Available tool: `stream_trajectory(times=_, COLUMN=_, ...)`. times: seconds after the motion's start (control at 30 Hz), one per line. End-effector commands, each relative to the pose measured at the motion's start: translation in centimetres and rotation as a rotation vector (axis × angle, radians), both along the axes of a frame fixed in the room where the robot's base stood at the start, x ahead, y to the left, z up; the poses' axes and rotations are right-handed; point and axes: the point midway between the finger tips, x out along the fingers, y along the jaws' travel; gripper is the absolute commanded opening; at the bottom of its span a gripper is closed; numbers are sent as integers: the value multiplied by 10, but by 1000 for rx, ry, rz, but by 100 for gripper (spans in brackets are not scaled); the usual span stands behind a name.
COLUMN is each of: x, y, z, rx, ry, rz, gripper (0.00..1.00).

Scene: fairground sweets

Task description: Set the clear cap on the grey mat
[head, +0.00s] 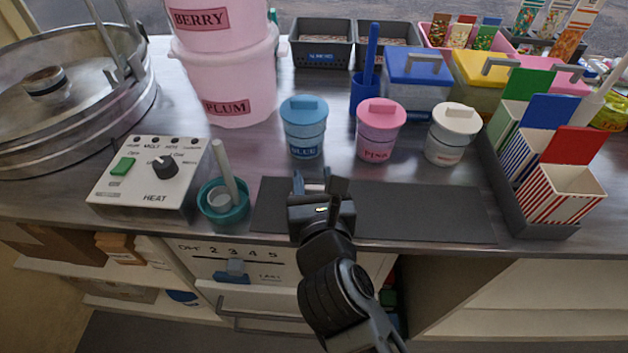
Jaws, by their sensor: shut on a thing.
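My gripper (319,184) is over the left part of the grey mat (425,215), near the mat's back edge. It is shut on a small pale bluish piece (313,188), which looks like the clear cap. My fingers and wrist hide most of it. I cannot tell whether it touches the mat or is held above it. The rest of the mat is bare, with its right half fully in view.
Behind the mat stand a blue-lidded jar (303,128), a pink-lidded jar (379,130) and a white-lidded jar (453,134). A teal cup (223,208) and heat box (150,178) are left. A dark tray (545,228) with striped boxes borders the right.

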Motion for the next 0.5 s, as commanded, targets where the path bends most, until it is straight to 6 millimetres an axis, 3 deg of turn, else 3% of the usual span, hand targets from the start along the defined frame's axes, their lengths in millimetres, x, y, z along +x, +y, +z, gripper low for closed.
stream_trajectory(times=0.2, x=0, y=0, z=-2, rx=0, ry=1, rz=0, gripper=13)
stream_trajectory(times=0.23, x=0, y=0, z=-2, rx=0, ry=1, rz=0, gripper=45)
stream_trajectory(times=0.5, x=0, y=0, z=-2, rx=0, ry=0, rz=0, gripper=69)
